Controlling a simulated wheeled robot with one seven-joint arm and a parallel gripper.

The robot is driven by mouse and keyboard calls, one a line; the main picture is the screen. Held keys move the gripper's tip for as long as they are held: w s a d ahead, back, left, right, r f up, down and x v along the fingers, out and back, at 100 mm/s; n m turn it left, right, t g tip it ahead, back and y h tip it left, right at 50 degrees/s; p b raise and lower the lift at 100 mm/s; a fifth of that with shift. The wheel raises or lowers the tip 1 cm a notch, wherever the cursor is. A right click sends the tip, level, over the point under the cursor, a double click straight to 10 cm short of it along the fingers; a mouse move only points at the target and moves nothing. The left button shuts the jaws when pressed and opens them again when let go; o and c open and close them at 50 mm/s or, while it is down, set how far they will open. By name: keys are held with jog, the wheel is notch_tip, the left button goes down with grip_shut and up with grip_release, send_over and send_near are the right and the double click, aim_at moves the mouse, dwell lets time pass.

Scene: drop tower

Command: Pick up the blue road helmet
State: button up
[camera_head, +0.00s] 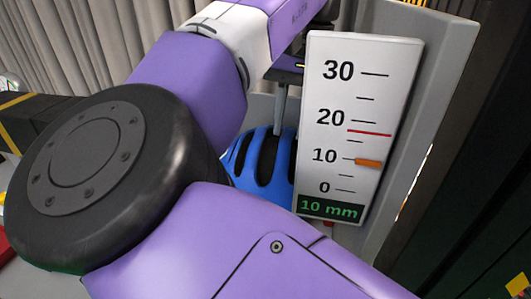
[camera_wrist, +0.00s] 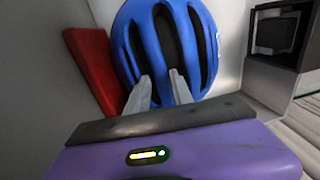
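The blue road helmet (camera_wrist: 165,45), with long dark vents, fills the upper middle of the wrist view. In the head view the helmet (camera_head: 245,160) is partly hidden behind my arm and a white scale panel. My gripper (camera_wrist: 159,78) reaches the helmet in the wrist view. Its two grey fingers are a short way apart, with tips at the helmet's vented shell. I cannot tell whether they press on a rib between them or only stand in front of it. In the head view one grey finger comes down to the helmet's top.
The scale panel (camera_head: 335,75), marked 0 to 30 with a "10 mm" label, stands right beside the helmet. A grey frame (camera_head: 440,100) rises behind it. A red wedge-like piece (camera_wrist: 92,65) is left of the helmet, and a dark box-shaped fitting (camera_wrist: 277,35) is right.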

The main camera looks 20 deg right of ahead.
aim_at(287, 137)
jog(key=shift+w+a+f+p, duration=0.1)
jog(key=shift+a+f+p, duration=0.1)
jog(key=shift+f, duration=0.75)
jog(key=shift+a+f+p, duration=0.1)
jog(key=shift+f+p, duration=0.1)
jog(key=shift+f, duration=0.7)
grip_shut()
jog(key=shift+r, duration=0.1)
